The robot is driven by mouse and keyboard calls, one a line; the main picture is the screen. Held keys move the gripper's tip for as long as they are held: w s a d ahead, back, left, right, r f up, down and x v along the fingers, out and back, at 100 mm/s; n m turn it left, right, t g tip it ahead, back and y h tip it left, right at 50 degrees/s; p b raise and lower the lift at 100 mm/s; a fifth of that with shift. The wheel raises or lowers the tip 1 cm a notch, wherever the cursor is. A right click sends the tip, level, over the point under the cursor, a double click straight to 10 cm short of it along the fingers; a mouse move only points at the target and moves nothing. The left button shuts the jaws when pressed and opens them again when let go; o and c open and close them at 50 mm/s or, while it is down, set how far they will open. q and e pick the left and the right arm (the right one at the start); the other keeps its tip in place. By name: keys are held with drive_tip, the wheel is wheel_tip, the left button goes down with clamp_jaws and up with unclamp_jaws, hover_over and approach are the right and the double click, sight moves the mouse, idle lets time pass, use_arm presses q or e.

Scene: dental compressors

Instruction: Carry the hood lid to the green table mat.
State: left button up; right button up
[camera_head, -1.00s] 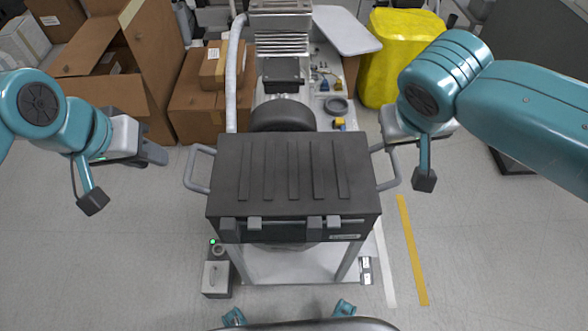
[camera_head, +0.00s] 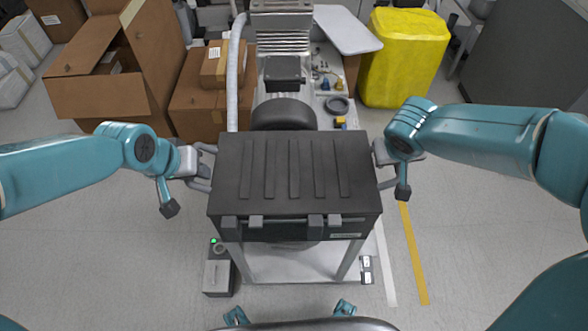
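The hood lid (camera_head: 294,175) is a dark grey ribbed box cover with a grey loop handle on each side. It sits level on a metal frame in the middle of the view. My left gripper (camera_head: 203,162) is at the left handle (camera_head: 199,183), and my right gripper (camera_head: 378,155) is at the right handle (camera_head: 388,183). The fingers are small and partly hidden at the handles, so I cannot tell whether either is open or closed around its bar. No green table mat is in view.
Compressor parts (camera_head: 283,112) stand directly behind the lid. Cardboard boxes (camera_head: 197,105) are at the back left and a yellow bin (camera_head: 403,60) at the back right. A small grey box (camera_head: 217,278) is by the frame's left foot. Floor on both sides is clear.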

use_arm(q)
drive_tip(key=c, duration=0.5)
use_arm(e)
drive_tip(key=c, duration=0.5)
use_arm(q)
clamp_jaws()
use_arm(e)
clamp_jaws()
drive_tip(key=shift+r, duration=0.1)
